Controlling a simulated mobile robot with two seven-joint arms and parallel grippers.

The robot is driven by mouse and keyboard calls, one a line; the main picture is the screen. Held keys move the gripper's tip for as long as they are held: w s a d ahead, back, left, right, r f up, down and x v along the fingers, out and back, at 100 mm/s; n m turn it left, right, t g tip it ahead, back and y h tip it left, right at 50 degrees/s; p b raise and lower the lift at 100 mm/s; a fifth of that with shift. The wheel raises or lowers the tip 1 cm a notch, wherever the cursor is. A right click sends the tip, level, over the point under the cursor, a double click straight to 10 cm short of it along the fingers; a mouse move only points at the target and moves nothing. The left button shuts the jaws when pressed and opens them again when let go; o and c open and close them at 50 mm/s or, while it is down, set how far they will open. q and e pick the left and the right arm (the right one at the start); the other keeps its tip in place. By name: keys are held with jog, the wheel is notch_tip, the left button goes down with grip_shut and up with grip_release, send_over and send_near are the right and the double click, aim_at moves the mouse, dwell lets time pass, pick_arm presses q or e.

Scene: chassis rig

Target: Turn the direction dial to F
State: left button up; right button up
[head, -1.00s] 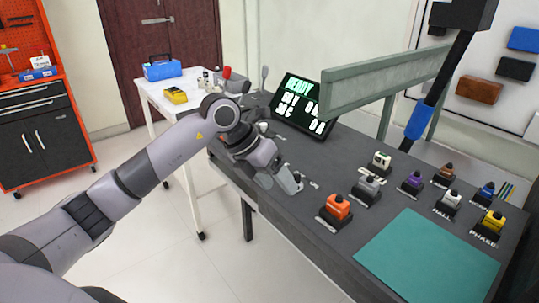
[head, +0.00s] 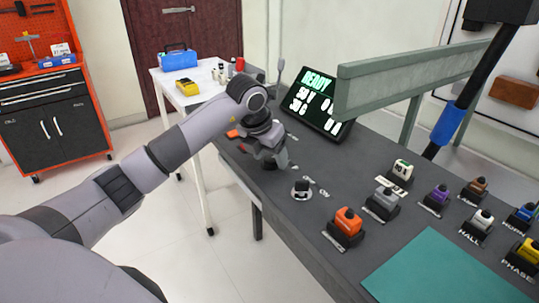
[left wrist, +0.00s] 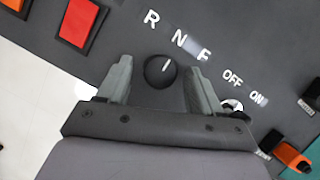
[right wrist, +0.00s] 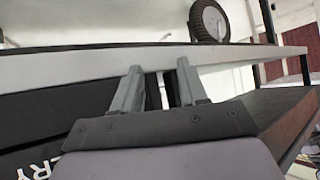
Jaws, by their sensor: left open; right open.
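My left gripper (left wrist: 160,64) is open, with one finger on each side of the dial and gaps visible. In the head view my left gripper (head: 272,158) is low over the dark console and hides the dial. My right gripper (right wrist: 160,72) is open and empty in the right wrist view, away from the dial.
A white-ringed switch (head: 301,190) by OFF and ON sits close to the dial. A red button (left wrist: 78,22) lies on its other side. Several coloured switches, including an orange one (head: 347,222), fill the console's right. A screen (head: 318,104) and grey beam (head: 420,78) stand behind.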

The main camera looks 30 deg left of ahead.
pick_arm(q)
jog(key=shift+c, duration=0.8)
jog(key=c, duration=0.9)
jog(key=m+h, duration=0.1)
jog(key=m, duration=0.1)
jog(key=m+h+p, duration=0.1)
jog(key=m, duration=0.2)
jog(key=shift+w+a, duration=0.1)
jog(key=shift+a, duration=0.1)
jog(key=shift+m+g+h, duration=0.4)
jog(key=shift+m, duration=0.8)
jog(key=shift+m+p, duration=0.35)
jog(key=shift+m, duration=0.45)
jog(key=shift+h, duration=0.3)
